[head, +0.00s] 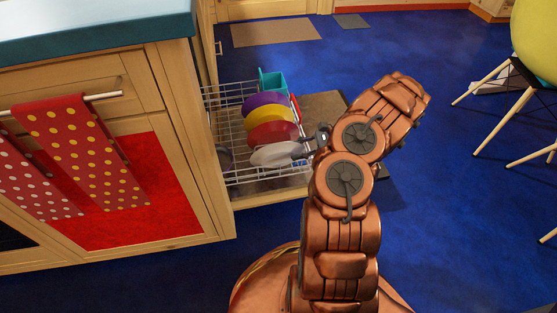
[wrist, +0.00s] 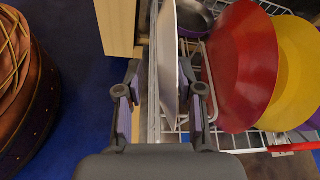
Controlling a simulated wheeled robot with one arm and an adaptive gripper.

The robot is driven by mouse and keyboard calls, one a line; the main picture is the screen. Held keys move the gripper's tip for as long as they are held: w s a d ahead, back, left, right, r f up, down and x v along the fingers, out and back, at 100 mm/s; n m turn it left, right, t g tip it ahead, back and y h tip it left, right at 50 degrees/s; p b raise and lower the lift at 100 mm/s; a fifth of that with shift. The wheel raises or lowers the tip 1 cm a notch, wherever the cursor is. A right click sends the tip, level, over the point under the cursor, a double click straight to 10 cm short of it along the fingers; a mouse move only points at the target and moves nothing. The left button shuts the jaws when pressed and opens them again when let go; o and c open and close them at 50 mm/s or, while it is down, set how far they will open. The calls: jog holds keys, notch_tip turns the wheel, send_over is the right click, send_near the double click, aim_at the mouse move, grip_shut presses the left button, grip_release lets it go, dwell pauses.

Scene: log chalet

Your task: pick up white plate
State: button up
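The white plate (head: 277,155) stands tilted in the pulled-out dishwasher rack, nearest me in the row of dishes. In the wrist view the white plate (wrist: 166,55) is seen nearly edge-on. My gripper (wrist: 160,95) is open, with one finger on each side of the plate's near edge. The right finger is close to the plate's face; I cannot tell whether it touches. The left finger is clearly apart from it. In the head view my gripper (head: 318,142) is mostly hidden behind my arm, at the plate's right side.
A red plate (wrist: 243,65), a yellow plate (wrist: 297,70) and a purple dish (head: 265,102) stand behind in the wire rack (head: 235,97). A teal item (head: 272,80) is at the rack's back. Wooden cabinets (head: 185,120) flank the left.

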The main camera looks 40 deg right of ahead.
aim_at(280, 152)
jog(key=b+x, duration=0.1)
jog(key=x, duration=0.3)
jog(key=shift+b, duration=0.3)
grip_shut()
